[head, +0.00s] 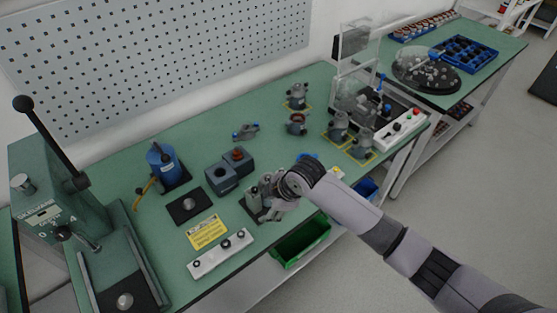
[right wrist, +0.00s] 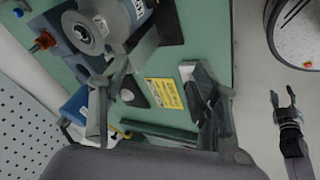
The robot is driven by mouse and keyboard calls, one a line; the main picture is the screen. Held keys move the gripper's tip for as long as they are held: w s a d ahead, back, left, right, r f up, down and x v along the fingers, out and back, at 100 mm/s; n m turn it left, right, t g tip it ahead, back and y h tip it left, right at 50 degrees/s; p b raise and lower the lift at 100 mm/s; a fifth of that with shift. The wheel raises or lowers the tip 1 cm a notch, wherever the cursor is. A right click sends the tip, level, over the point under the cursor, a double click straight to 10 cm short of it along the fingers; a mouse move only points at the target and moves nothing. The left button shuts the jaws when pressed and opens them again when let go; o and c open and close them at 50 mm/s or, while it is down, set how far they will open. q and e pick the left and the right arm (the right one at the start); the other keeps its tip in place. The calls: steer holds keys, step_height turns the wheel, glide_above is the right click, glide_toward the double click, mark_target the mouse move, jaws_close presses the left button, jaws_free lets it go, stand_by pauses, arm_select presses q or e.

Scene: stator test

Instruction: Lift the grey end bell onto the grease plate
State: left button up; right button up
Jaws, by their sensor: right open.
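A grey round part (right wrist: 92,30), possibly the grey end bell, stands at a dark base near my right gripper; I cannot tell for certain. In the head view my right gripper (head: 268,204) is beside that base, its tips partly hidden. In the right wrist view its fingers (right wrist: 160,100) are spread, with nothing between them. My left gripper (right wrist: 284,104) is open and empty over the floor.
Blue-grey blocks (head: 221,178), a blue bottle (head: 162,160) and a press (head: 50,190) stand left. A white button strip (head: 220,254) lies in front. Several grey housings (head: 338,127) stand right. A green bin (head: 301,243) is below the front edge.

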steer(key=w+d+r+n+h, duration=0.25)
steer(key=w+r+n, duration=0.35)
steer(key=r, duration=0.4)
steer(key=shift+y, duration=0.25)
steer(key=b+x, duration=0.6)
steer(key=shift+d, duration=0.1)
steer(key=shift+s+r, duration=0.1)
steer(key=shift+p+x, duration=0.35)
steer(key=shift+x, duration=2.05)
